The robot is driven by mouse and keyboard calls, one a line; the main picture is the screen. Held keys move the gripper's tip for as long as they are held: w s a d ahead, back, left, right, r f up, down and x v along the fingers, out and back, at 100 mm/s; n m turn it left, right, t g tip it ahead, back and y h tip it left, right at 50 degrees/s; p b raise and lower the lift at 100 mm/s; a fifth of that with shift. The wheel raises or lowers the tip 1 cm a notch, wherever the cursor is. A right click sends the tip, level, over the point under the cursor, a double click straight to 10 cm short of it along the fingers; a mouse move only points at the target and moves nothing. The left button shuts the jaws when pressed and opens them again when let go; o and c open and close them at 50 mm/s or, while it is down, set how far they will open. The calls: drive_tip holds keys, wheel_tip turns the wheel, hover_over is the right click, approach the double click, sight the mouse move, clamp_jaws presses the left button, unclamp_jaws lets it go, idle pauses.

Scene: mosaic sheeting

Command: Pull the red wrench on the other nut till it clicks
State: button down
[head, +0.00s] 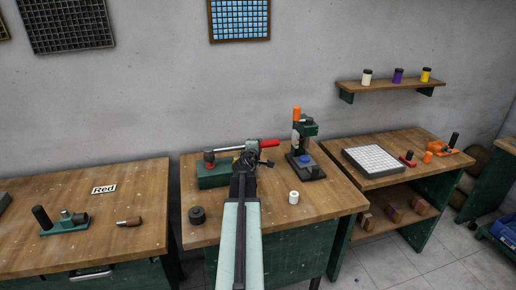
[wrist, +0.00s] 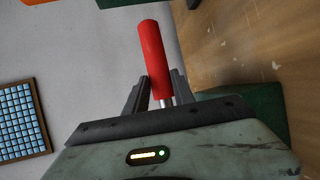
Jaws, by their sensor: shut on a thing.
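The wrench, with a red grip (head: 269,143) and a metal shank, lies across the top of a green block (head: 212,174) on the middle bench. Its dark head end (head: 209,156) is at the left of the block; the nut under it is hidden. My gripper (head: 255,159) is shut on the wrench near the lower end of the grip. In the wrist view the red grip (wrist: 151,48) sticks up between the two dark fingers of my gripper (wrist: 160,82). The other nut cannot be made out.
A green press (head: 305,150) with an orange top stands just right of the wrench. A white cylinder (head: 294,197) and a black round piece (head: 197,215) stand on the bench (head: 315,204). Benches at left (head: 100,240) and right (head: 380,150) flank it.

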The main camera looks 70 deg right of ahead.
drive_tip(key=shift+f+b, duration=1.4)
drive_tip(key=shift+f, duration=0.1)
drive_tip(key=shift+r, duration=0.1)
drive_tip(key=s+a+m+g+y, duration=0.2)
drive_tip(key=a+m+g, duration=0.6)
drive_tip(key=a, duration=0.6)
drive_tip(key=shift+g, duration=1.1)
idle(2.1)
drive_tip(key=shift+a, duration=0.1)
drive_tip(key=shift+d, duration=0.2)
